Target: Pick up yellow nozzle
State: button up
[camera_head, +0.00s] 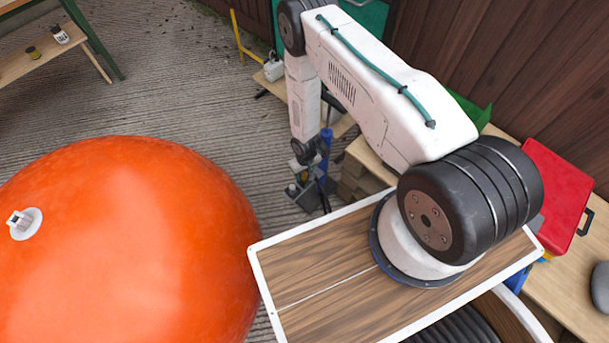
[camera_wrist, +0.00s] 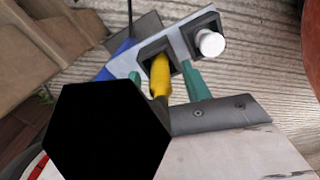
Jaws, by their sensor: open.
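The yellow nozzle (camera_wrist: 160,76) shows in the wrist view, seated in a square dark opening of a grey rack (camera_wrist: 181,42). A white round-ended piece (camera_wrist: 210,42) sits in the neighbouring opening. My gripper (camera_wrist: 164,77) is open, with its green fingers on either side of the nozzle; I cannot tell whether they touch it. A black hexagonal shape hides the lower left of the wrist view, including part of the near finger. In the head view, my arm reaches down to a small dark stand (camera_head: 312,192), and the nozzle cannot be made out.
A large orange ball-like inflatable (camera_head: 130,240) with a white valve (camera_head: 25,223) fills the left. Wooden benches (camera_head: 575,285) line the right wall, with a red box (camera_head: 553,195). A white canister (camera_head: 274,68) stands behind the arm.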

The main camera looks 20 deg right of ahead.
jog(key=shift+c, duration=0.2)
grip_shut()
jog(key=shift+r, duration=0.1)
